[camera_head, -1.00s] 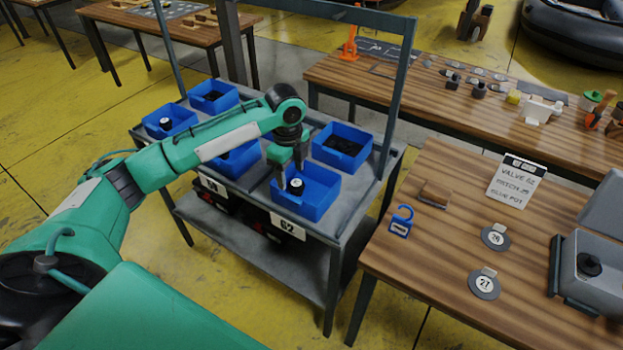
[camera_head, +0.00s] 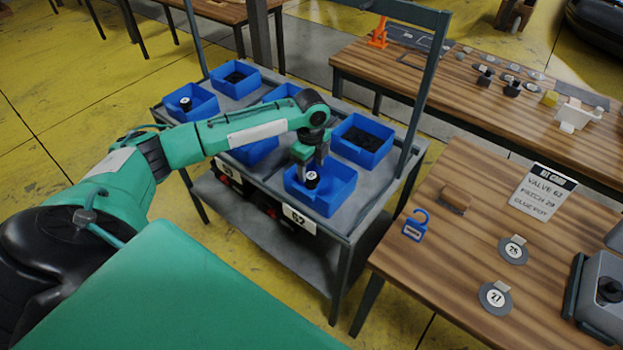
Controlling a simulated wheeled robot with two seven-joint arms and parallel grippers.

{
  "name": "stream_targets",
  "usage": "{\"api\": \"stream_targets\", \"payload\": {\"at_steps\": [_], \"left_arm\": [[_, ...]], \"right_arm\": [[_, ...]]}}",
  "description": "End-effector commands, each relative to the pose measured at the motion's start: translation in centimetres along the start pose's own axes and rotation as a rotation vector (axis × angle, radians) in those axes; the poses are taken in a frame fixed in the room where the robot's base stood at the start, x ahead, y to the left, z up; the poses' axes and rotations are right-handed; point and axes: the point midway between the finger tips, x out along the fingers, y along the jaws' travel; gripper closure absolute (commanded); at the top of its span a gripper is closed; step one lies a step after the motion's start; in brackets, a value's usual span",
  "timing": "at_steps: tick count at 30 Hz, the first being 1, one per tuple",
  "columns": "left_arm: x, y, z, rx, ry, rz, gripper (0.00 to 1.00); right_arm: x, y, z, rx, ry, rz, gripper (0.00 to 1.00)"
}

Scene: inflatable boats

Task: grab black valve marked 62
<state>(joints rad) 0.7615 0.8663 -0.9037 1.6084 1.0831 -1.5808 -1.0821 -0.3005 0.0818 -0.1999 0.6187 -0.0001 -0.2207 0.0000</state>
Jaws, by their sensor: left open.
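A black valve (camera_head: 312,180) with a white round top label stands upright in the front right blue bin (camera_head: 334,203). The label's number is too small to read. A white tag reading 62 (camera_head: 299,218) is on the cart's edge below that bin. My left gripper (camera_head: 311,172) is open and points down into the bin, its fingers close around or just behind the valve's top. I cannot tell whether they touch it. My right gripper is not in view.
Several other blue bins stand on the grey cart (camera_head: 349,228), one with another black valve (camera_head: 186,104). A cart frame post (camera_head: 424,95) rises at the right. A wooden table (camera_head: 450,262) holds a card (camera_head: 543,192), round patches and a blue hook.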

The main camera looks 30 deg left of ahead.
Motion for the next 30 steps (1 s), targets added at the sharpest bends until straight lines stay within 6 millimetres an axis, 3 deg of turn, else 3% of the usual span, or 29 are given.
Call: {"api": "stream_targets", "payload": {"at_steps": [3, 9, 17, 18, 24, 30], "left_arm": [[1.5, -0.1, 0.1, -0.002, -0.001, 0.005, 0.4], [4.2, -0.3, 0.2, -0.001, -0.002, 0.003, 0.4], [4.7, -0.3, 0.2, 0.001, -0.002, 0.001, 0.4], [4.7, -0.3, 0.2, 0.001, -0.002, 0.001, 0.42], [4.7, -0.3, 0.2, 0.0, -0.001, 0.001, 0.77], [4.7, -0.3, 0.2, 0.0, -0.001, 0.0, 0.77]], "right_arm": [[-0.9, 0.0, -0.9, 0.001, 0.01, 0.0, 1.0], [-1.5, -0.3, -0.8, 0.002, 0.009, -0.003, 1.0], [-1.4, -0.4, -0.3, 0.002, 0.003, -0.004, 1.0], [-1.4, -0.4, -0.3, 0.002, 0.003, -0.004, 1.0], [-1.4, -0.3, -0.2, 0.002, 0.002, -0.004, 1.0], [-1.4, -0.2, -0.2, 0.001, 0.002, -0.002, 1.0]]}}
